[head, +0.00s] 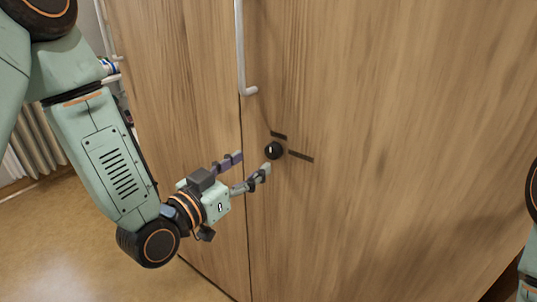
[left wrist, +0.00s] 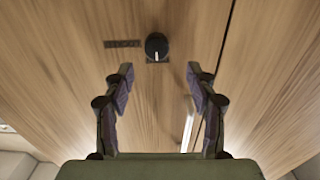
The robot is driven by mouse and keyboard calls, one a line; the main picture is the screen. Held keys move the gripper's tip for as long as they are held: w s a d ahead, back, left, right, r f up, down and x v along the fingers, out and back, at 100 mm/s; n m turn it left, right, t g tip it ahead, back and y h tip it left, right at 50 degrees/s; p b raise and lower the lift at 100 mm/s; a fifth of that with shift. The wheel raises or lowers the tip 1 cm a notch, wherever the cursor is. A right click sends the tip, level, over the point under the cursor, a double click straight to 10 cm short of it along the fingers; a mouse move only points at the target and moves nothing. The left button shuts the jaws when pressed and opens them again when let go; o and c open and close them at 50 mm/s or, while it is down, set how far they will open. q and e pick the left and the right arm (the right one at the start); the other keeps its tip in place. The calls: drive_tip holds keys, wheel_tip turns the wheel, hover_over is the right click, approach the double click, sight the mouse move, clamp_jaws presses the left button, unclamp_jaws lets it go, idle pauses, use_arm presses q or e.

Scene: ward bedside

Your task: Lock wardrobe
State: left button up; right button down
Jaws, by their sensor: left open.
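The wooden wardrobe (head: 370,80) fills most of the head view. Its black round lock knob (head: 274,150) sits on the right door beside the seam, with a white pointer line that runs upright. One dark bar mark (head: 279,135) is just above the knob and another (head: 301,156) is to its right. My left gripper (head: 252,162) is open and empty, just left of and below the knob. In the left wrist view the knob (left wrist: 157,47) shows beyond the gap between the open fingertips (left wrist: 159,70), apart from them. My right gripper is not in view.
A pale bar handle (head: 241,55) stands out from the wardrobe above the knob, near the door seam. Bare floor (head: 60,240) lies at the lower left, with a radiator (head: 35,138) behind. Part of my right arm shows at the right edge.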

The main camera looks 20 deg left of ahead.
sight(270, 152)
use_arm(q)
drive_tip(key=x, duration=0.2)
drive_tip(key=d+x, duration=0.1)
drive_tip(key=x, duration=0.2)
drive_tip(key=shift+w, duration=0.15)
drive_tip(key=shift+w+f+b, duration=0.1)
drive_tip(key=shift+w+b, duration=0.2)
drive_tip(key=shift+w, duration=0.35)
drive_tip(key=shift+d, duration=0.1)
drive_tip(key=shift+d, duration=0.1)
drive_tip(key=shift+c, duration=0.2)
drive_tip(key=shift+a, duration=0.2)
drive_tip(key=c, duration=0.5)
drive_tip(key=shift+d, duration=0.1)
drive_tip(key=c, duration=0.6)
